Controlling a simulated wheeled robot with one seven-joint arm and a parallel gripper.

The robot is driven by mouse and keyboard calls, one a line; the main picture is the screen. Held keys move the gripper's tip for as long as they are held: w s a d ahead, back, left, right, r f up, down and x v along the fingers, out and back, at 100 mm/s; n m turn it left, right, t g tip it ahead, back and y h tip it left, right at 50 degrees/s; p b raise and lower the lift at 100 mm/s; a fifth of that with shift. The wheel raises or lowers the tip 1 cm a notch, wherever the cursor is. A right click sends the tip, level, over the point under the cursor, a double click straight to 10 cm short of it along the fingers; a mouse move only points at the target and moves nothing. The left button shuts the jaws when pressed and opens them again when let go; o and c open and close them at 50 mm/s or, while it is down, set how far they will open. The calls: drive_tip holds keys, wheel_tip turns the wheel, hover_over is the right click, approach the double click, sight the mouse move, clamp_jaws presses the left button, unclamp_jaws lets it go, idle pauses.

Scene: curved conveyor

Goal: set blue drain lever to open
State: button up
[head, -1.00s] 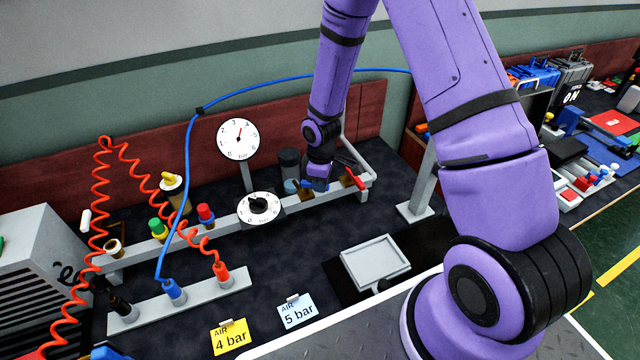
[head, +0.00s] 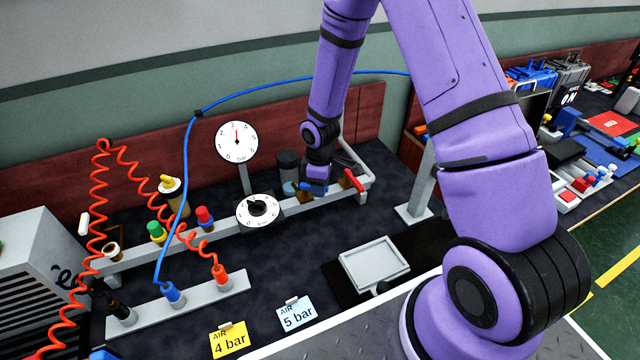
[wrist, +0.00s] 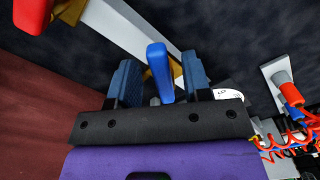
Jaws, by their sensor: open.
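The blue drain lever (wrist: 160,70) stands between the two dark blue fingers of my gripper (wrist: 161,82) in the wrist view. The fingers are open, one on each side of the lever, with a gap visible on both sides. In the head view my gripper (head: 317,186) is low over the grey rail, beside a brass valve. A small part of the blue lever (head: 304,187) shows at its left; the rest is hidden behind my gripper.
A red lever (head: 354,181) sits just right on the same rail (head: 225,221). A grey tray (head: 374,263) lies in front.

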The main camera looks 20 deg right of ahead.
drive_tip(key=shift+r, duration=0.1)
wheel_tip(320, 180, up, 11)
drive_tip(key=shift+f, duration=0.2)
idle(0.6)
drive_tip(key=s+d+r+m+t, duration=0.1)
drive_tip(key=s+r+m, duration=0.15)
drive_tip(key=r, duration=0.45)
drive_tip(key=s+d+r+m+t+h, duration=0.1)
drive_tip(key=s+r, duration=0.3)
drive_tip(key=r, duration=0.4)
drive_tip(key=s+d+r+m+t, duration=0.1)
drive_tip(key=s+r+m, duration=0.1)
drive_tip(key=s+r, duration=0.35)
drive_tip(key=s+r+m+t, duration=0.1)
drive_tip(key=s+r+m, duration=0.1)
drive_tip(key=s+r, duration=0.3)
drive_tip(key=s+r+m+t+y, duration=0.1)
drive_tip(key=s+r+m, duration=0.2)
drive_tip(key=s+r, duration=0.3)
drive_tip(key=s, duration=0.4)
drive_tip(key=shift+s, duration=0.4)
